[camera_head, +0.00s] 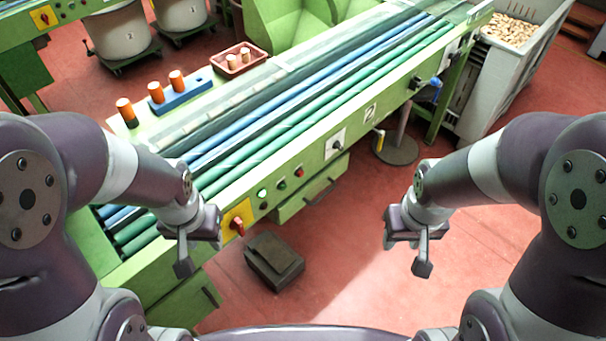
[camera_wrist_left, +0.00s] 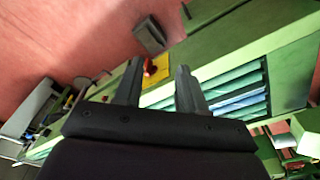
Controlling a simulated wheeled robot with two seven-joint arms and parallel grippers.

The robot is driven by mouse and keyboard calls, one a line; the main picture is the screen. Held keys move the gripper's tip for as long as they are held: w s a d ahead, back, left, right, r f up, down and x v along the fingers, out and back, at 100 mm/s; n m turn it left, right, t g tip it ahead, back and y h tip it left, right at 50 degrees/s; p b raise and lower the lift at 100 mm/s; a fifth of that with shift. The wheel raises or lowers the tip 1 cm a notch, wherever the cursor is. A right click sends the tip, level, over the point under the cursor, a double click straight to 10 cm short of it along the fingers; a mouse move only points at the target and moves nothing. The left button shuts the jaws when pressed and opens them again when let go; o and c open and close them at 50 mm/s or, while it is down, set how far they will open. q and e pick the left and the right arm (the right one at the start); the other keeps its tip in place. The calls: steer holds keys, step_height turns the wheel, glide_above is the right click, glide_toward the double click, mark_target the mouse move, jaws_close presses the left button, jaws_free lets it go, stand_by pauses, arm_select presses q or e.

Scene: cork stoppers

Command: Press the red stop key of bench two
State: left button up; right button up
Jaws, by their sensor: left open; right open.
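Bench two (camera_head: 370,112), a long green bench with blue and green rollers and a "2" plate, runs diagonally across the head view. On its front face are a lit green key (camera_head: 262,193), a small red key (camera_head: 298,171) and a yellow plate (camera_head: 246,213) with a red rotary switch (camera_head: 237,225). My left gripper (camera_head: 200,246) is open and empty, left of the yellow plate in the picture. In the left wrist view, the yellow plate (camera_wrist_left: 158,72) shows beyond and between the open fingers (camera_wrist_left: 159,84). My right gripper (camera_head: 422,248) is open and empty over the floor.
A dark box (camera_head: 274,262) sits on the floor below the panel. A grey bin (camera_head: 512,70) of corks stands back right. Red floor is clear at centre right.

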arm_select(q)
steer(key=c, duration=0.5)
steer(key=shift+w, duration=0.15)
jaws_close()
stand_by(0.9)
